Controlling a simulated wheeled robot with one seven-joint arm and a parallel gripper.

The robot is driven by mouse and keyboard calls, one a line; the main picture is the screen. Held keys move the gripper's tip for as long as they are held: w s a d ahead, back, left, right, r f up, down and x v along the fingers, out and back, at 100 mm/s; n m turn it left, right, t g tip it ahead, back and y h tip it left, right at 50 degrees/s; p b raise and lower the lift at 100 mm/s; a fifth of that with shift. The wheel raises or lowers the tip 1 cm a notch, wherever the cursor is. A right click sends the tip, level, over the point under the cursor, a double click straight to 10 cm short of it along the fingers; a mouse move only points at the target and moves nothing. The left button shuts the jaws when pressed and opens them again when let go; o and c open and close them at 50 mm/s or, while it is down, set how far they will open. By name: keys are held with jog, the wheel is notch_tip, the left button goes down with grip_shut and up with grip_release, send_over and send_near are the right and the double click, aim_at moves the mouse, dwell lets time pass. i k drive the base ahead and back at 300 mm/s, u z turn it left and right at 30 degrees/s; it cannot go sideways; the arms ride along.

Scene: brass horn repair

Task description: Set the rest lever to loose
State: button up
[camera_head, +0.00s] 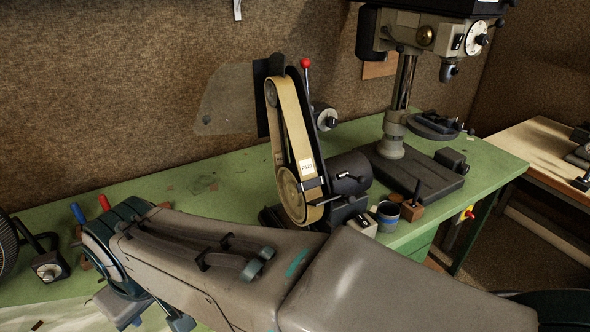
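A belt sander (300,180) with a tan upright belt stands on the green bench in the middle of the head view. Another lever with a red knob (305,63) stands upright at the sander's top. My arm crosses the foreground and hides the bench in front of the sander.
A drill press (398,115) stands right of the sander. A dark blue tin (387,217) and a wooden block (412,211) sit at the bench's front edge. Red and blue handles (104,203) rise at the left. The green bench (225,190) is mostly clear left of the sander.

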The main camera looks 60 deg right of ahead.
aim_at(360, 179)
jog(key=z, duration=1.8)
jog(key=k, duration=0.45)
jog(key=z, duration=0.2)
jog(key=i, duration=0.5)
jog(key=z, duration=0.65)
jog(key=k, duration=0.75)
jog(key=u, duration=0.2)
jog(key=i, duration=0.4)
